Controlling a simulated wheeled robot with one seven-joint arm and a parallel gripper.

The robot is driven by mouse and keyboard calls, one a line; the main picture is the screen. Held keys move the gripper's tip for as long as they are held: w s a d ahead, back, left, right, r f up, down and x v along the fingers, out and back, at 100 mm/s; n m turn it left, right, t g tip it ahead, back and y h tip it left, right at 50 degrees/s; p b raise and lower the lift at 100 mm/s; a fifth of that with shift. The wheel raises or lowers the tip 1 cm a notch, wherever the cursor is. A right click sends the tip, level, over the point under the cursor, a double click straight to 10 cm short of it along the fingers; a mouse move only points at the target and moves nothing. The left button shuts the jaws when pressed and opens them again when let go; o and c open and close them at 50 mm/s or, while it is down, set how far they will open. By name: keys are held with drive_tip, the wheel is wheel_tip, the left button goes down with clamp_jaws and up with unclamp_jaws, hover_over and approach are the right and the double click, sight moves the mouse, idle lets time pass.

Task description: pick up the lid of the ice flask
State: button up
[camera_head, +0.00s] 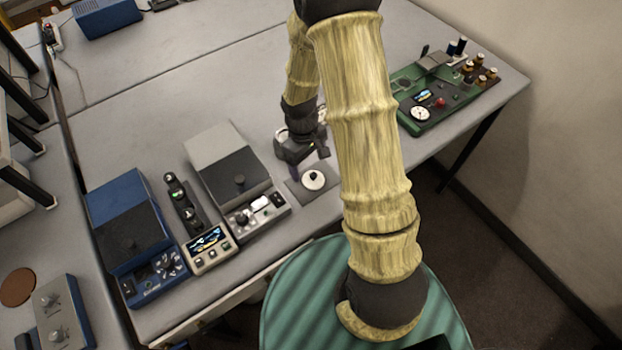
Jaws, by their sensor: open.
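A small round white top with a dark knob in its middle (314,180), which looks like the lid of the ice flask, shows on a grey square mat (296,190) near the table's front edge. From this steep angle I cannot tell how much of a flask body is under it. My gripper (308,164) is open, pointing down, just behind and slightly above the white top in the picture. I see nothing between its fingers. Whether the fingers touch the lid I cannot tell. My arm hides the area right of the mat.
Left of the mat stand a grey instrument with a dark top (235,180), a narrow control panel (207,246) and a blue instrument (135,235). A green device with spools (440,92) sits at the right. The table (180,85) behind is mostly clear.

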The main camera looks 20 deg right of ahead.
sight(312, 175)
drive_tip(key=shift+s+d+f+p, duration=0.2)
drive_tip(key=shift+f+p, duration=0.1)
drive_tip(key=shift+f, duration=0.55)
drive_tip(key=shift+s+d+f+p, duration=0.2)
drive_tip(key=shift+f+p, duration=0.15)
drive_tip(key=shift+f, duration=0.5)
drive_tip(key=shift+s+d+f+p, duration=0.2)
drive_tip(key=shift+f+p, duration=0.1)
drive_tip(key=shift+f, duration=0.55)
drive_tip(key=shift+a, duration=0.1)
drive_tip(key=shift+w, duration=0.1)
drive_tip(key=shift+w, duration=0.1)
drive_tip(key=c, duration=1)
drive_tip(key=shift+a, duration=0.15)
drive_tip(key=shift+c, duration=0.2)
